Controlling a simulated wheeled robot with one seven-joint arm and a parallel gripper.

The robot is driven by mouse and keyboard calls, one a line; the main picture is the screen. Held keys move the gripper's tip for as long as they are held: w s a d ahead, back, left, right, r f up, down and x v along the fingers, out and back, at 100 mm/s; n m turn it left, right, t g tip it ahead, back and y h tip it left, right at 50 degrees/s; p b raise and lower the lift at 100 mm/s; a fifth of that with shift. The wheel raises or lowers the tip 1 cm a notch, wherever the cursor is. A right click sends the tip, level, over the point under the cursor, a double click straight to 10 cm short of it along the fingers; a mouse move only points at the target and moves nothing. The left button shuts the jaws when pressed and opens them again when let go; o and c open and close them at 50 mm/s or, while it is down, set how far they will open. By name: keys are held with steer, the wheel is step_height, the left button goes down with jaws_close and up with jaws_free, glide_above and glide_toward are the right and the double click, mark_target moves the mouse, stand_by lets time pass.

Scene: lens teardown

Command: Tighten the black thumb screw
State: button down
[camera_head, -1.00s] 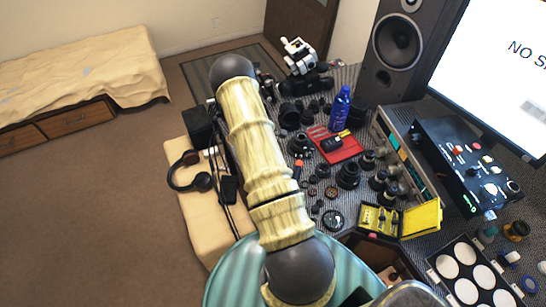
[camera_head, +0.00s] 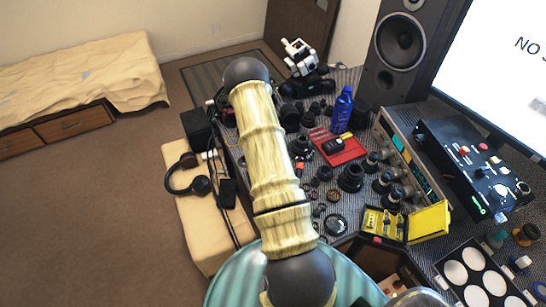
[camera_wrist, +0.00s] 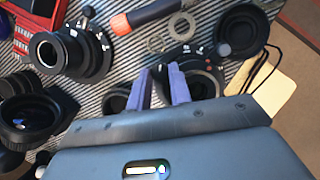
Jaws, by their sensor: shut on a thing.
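In the wrist view, my gripper (camera_wrist: 160,70) has its two purple fingers close together over a black ringed lens part (camera_wrist: 208,72) with white marks. The fingers are shut on a small dark piece between their tips, at the left side of that part. It appears to be the black thumb screw, mostly hidden by the fingers. Another black lens mount (camera_wrist: 75,52) with a knob on its rim (camera_wrist: 88,12) stands to the upper left, apart from the fingers. In the head view my arm hides the gripper.
An orange-tipped tool (camera_wrist: 122,24), thin metal rings (camera_wrist: 182,25) and a black round cap (camera_wrist: 243,28) lie close by. In the head view, a blue bottle (camera_head: 342,108), red tray (camera_head: 350,152) and open yellow case (camera_head: 428,223) crowd the desk. Headphones (camera_head: 200,186) lie left.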

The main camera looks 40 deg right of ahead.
steer(key=c, duration=1.3)
jaws_free()
steer(key=shift+o, duration=0.2)
